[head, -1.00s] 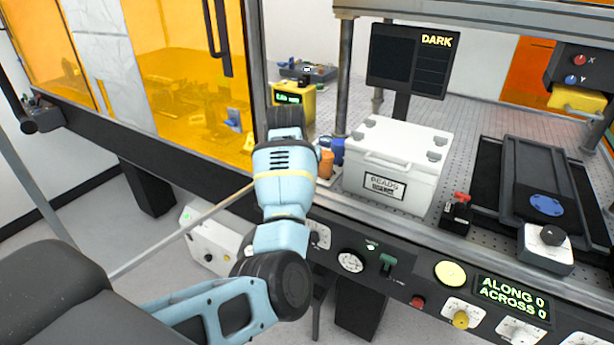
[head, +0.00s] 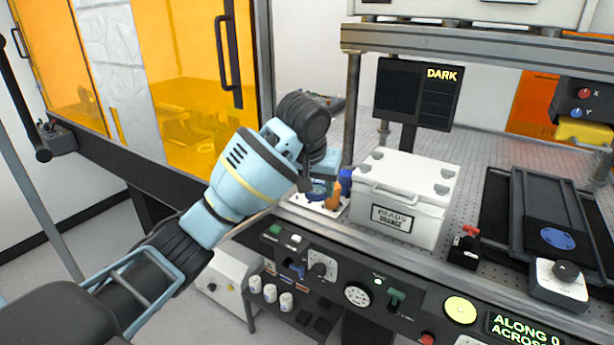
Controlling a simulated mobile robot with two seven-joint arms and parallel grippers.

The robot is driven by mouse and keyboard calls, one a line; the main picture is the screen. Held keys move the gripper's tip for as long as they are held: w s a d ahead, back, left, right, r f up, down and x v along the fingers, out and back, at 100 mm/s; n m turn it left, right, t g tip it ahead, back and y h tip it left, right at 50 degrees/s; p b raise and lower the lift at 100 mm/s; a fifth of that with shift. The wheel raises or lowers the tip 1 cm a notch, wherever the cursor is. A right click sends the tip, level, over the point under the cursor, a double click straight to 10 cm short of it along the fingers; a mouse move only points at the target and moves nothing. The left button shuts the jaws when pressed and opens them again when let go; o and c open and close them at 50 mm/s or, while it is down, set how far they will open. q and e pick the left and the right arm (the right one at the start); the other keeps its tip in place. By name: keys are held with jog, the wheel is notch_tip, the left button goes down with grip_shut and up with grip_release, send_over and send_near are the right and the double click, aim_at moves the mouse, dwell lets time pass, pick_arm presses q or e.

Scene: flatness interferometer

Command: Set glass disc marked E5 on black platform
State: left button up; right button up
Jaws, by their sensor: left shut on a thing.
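My left gripper (head: 322,168) is at the end of the light-blue arm, above the near edge of the bench, by a white tray with small bottles. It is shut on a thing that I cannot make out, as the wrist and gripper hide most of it. No E5 mark is readable. A black platform (head: 527,200) lies on the bench at the right, well away from the gripper, with a round blue pad (head: 557,238) at its near end. My right gripper is not in view.
A white case (head: 405,200) labelled BEADS stands between the gripper and the black platform. A dark screen (head: 417,92) reading DARK is behind it. A metal post (head: 352,110) rises beside the gripper. Orange panels (head: 185,60) stand at left. A control panel runs along the front.

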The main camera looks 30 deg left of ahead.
pick_arm(q)
jog(key=s+d+f+m, duration=0.1)
jog(key=s+d+f, duration=0.4)
jog(key=s+f, duration=0.3)
jog(key=s, duration=0.3)
jog(key=shift+d+f+m+h, duration=0.3)
jog(key=shift+f, duration=0.1)
